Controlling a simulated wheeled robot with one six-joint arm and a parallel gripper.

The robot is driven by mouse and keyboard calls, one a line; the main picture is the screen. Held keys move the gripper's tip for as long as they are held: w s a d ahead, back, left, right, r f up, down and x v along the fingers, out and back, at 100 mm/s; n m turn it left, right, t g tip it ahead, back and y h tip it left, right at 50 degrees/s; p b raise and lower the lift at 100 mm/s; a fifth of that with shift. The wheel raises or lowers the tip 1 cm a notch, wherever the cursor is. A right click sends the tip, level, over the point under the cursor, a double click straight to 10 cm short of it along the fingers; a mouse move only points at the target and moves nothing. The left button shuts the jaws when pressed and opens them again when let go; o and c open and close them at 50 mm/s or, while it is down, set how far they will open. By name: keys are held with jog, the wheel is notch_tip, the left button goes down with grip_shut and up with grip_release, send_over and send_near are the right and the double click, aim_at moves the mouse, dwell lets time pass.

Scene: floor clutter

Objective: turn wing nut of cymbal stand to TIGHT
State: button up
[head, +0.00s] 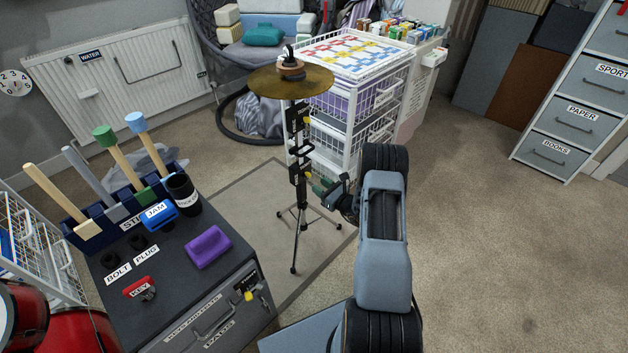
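The cymbal stand (299,222) stands upright on a tripod on the grey mat, with a brass cymbal (262,84) at its top. A dark fitting (289,51) sits above a brown washer on the cymbal. Two black plates with small white marks are on the pole, too small to read. A small yellow piece (307,119) shows at the upper plate and another (308,171) at the lower one. I cannot tell which part is the wing nut. My gripper (324,190) is just right of the pole, beside the lower plate. Contact and finger opening are unclear.
A white wire drawer rack (375,85) stands close behind the stand. A dark cabinet (205,285) with mallets, a purple block (208,246) and a black cup (184,195) is at the left front. Carpet at the right is clear.

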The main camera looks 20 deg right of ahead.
jog(key=p+v, duration=0.1)
jog(key=v, duration=0.8)
jog(key=shift+p, duration=0.35)
jog(key=s+a+r+n+g+y+p, duration=0.2)
jog(key=a+r+n+g+p, duration=0.3)
jog(key=r, duration=0.5)
jog(key=s+a+r+n+g+y+p, duration=0.2)
jog(key=a+r+n+g+p, duration=0.35)
jog(key=r, duration=0.55)
jog(key=s+a+r+n+g+y+p, duration=0.1)
jog(key=a+r+n+g+p, duration=0.25)
jog(key=a+r+n, duration=0.4)
jog(key=s+r+n+h+p, duration=0.4)
jog(key=r+p, duration=0.1)
jog(key=r, duration=0.4)
jog(key=s+r+n+h+p, duration=0.4)
jog(key=s+r+n+p, duration=0.1)
jog(key=r, duration=0.4)
jog(key=s+r+n+t+h+p, duration=0.1)
jog(key=s+r+n+h+p, duration=0.2)
jog(key=r, duration=0.6)
jog(key=shift+s+a+r+n+h+p, duration=0.2)
jog(key=shift+s+r+n+h+p, duration=0.2)
jog(key=shift+s+n+p, duration=0.5)
jog(key=shift+s, duration=0.15)
